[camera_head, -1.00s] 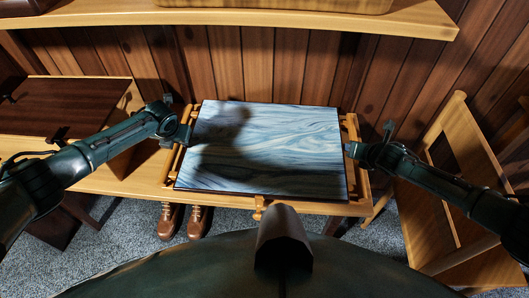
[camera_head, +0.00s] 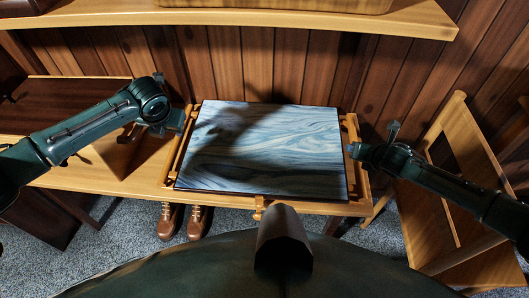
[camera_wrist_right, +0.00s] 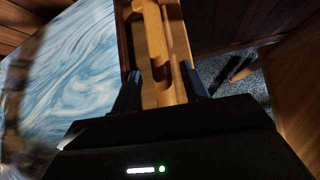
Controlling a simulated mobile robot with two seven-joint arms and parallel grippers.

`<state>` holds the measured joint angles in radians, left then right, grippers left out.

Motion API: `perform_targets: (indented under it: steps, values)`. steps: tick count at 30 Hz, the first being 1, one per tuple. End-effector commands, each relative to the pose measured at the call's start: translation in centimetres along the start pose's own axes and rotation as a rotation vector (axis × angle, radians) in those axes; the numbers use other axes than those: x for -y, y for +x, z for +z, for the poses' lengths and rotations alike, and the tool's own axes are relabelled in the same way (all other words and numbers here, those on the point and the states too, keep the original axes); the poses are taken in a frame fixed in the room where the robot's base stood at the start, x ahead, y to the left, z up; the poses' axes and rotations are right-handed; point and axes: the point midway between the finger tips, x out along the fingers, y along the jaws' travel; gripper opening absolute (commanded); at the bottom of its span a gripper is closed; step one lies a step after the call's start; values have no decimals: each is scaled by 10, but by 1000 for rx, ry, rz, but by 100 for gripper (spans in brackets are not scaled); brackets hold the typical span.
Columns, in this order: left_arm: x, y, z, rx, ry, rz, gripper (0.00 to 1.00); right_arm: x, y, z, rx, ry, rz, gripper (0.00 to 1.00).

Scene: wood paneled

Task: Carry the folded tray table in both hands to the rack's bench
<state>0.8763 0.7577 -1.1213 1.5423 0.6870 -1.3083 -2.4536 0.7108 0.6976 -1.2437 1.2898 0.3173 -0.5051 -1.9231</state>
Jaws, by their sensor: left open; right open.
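The folded tray table (camera_head: 265,150) lies flat on the bench (camera_head: 110,183). Its top is blue-white with a wavy grain, and wooden rails run along its left and right sides. My left gripper (camera_head: 182,121) is open, raised near the table's back left corner and apart from the rail as far as I can tell. My right gripper (camera_head: 355,151) is open beside the right rail. In the right wrist view its two fingers (camera_wrist_right: 163,88) stand either side of the wooden rail (camera_wrist_right: 157,45); I cannot tell whether they touch it.
A shelf (camera_head: 310,18) crosses above the bench against the panelled wall. A dark brown board (camera_head: 65,103) is at the left of the bench. Brown shoes (camera_head: 183,220) stand on the carpet below. A wooden chair-like frame (camera_head: 440,190) stands at the right, close behind my right arm.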

Motion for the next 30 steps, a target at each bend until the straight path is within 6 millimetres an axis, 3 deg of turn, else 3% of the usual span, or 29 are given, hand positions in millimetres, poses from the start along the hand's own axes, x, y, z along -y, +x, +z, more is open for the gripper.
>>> perform_targets:
  steps: [15, 21, 30]
  values:
    - [0, 0, 0, 0, 0, 0, 45, 1, -85, 0, 1, 0, -1, 45]
    - [0, 0, 0, 0, 0, 0, 45, 1, -98, 0, 1, 0, -2, 45]
    - [0, 0, 0, 0, 0, 0, 45, 0, -100, 0, 1, 1, -1, 45]
